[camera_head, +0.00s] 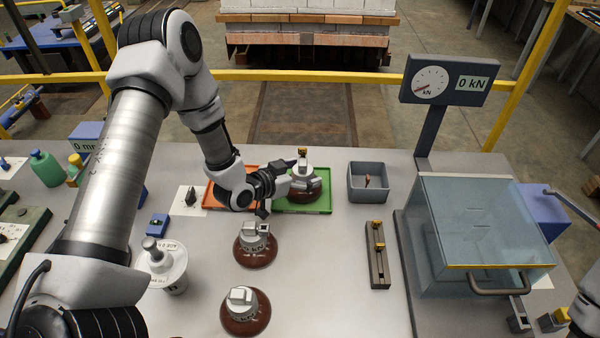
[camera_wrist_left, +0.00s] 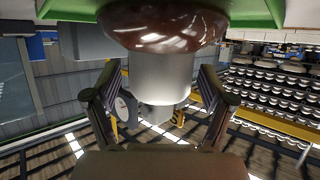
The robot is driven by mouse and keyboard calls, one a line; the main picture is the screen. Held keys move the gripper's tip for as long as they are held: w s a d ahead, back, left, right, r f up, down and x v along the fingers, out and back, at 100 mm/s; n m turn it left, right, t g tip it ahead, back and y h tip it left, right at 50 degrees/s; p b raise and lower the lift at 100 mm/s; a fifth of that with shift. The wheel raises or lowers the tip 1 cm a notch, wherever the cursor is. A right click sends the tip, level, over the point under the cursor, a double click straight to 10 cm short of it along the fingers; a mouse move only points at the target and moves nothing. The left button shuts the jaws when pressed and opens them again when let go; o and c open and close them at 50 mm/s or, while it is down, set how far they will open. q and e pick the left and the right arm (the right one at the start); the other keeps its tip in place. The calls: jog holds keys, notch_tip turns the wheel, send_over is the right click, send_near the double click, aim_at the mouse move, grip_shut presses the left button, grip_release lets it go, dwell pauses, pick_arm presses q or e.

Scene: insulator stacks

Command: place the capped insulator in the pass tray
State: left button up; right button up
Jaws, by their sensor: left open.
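The capped insulator (camera_head: 307,186), with a red-brown disc, a grey cap and a yellow-topped piece, stands upright in the green tray (camera_head: 326,205), the apparent pass tray. My left gripper (camera_head: 281,183) is beside its cap, reaching in from the left. In the left wrist view the picture is inverted: the brown disc (camera_wrist_left: 165,28) is at the top, over the green tray (camera_wrist_left: 70,9). The grey cap (camera_wrist_left: 160,78) hangs between the spread fingers of my left gripper (camera_wrist_left: 160,98), with gaps on both sides.
An orange tray (camera_head: 216,199) adjoins the green tray on the left. Two more insulators (camera_head: 255,250) (camera_head: 245,313) stand in front. A grey bin (camera_head: 369,182), a dark rack (camera_head: 377,262) and a clear-covered tester (camera_head: 480,220) are right. Bare table lies between.

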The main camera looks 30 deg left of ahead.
pick_arm(q)
jog(key=p+v, duration=0.1)
jog(key=v, duration=1.1)
jog(key=shift+r, duration=0.1)
